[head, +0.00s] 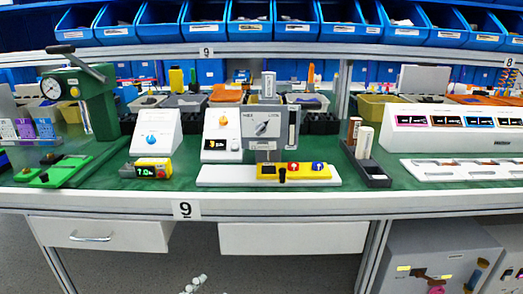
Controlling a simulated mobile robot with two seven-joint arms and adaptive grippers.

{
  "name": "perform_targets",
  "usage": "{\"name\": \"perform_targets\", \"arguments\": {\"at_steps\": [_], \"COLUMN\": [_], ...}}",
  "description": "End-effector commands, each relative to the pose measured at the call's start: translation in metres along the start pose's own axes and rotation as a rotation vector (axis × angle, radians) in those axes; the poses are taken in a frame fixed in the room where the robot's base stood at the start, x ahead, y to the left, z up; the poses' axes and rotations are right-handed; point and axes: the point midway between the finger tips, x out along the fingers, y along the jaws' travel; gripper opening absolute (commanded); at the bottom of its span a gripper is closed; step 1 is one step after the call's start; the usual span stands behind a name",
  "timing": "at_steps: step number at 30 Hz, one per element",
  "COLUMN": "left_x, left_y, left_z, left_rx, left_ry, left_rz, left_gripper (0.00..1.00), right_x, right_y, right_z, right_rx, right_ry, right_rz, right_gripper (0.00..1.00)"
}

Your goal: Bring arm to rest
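Neither of my grippers is in the head view, and I see no arm over the bench. A grey panel with a rotary switch (265,128) stands upright at the middle of the bench, above a white base (225,176). Further left is another white sloped box with a blue knob (151,140). The switch position labels are too small to read.
A green press (93,100) stands at the left. A black holder (369,174) with upright cylinders is right of centre. A white display panel (450,128) and a white tray (465,168) are at the right. Blue bins (249,20) line the shelf above. Small white pieces (196,283) show low below the bench.

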Motion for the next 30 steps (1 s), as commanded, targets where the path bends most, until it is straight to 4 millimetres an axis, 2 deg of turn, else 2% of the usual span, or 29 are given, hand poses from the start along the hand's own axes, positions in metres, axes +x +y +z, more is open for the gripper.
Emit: {"name": "perform_targets", "arguments": {"at_steps": [1, 8, 10, 15, 18, 24, 29, 30], "left_x": [0.002, 0.003, -0.003, -0.037, -0.063, -0.115, -0.158, -0.15], "left_y": [-0.005, -0.028, -0.037, -0.063, -0.073, -0.086, -0.092, -0.066], "left_z": [0.019, 0.113, 0.151, 0.258, 0.306, 0.375, 0.417, 0.41], "left_rx": [0.001, 0.007, 0.007, -0.007, -0.021, -0.06, -0.101, -0.152], "left_ry": [-0.048, -0.293, -0.391, -0.685, -0.828, -1.053, -1.209, -1.189], "left_rz": [-0.01, -0.048, -0.06, -0.082, -0.083, -0.076, -0.061, -0.045], "left_gripper": [0.38, 0.38, 0.38, 0.38, 0.38, 0.38, 0.38, 0.38], "right_x": [0.0, 0.001, 0.001, 0.001, 0.0, 0.0, 0.0, 0.0], "right_y": [0.0, -0.001, -0.001, -0.001, -0.001, 0.0, 0.0, 0.0], "right_z": [0.002, 0.005, 0.005, 0.003, 0.0, -0.006, -0.007, -0.006], "right_rx": [0.0, -0.001, -0.001, -0.001, -0.001, 0.0, 0.0, 0.0], "right_ry": [-0.003, -0.008, -0.008, -0.005, -0.001, 0.008, 0.009, 0.009], "right_rz": [-0.001, -0.001, -0.001, -0.001, -0.001, 0.0, 0.0, 0.001], "right_gripper": [0.4, 0.4, 0.4, 0.4, 0.4, 0.4, 0.4, 0.4]}}
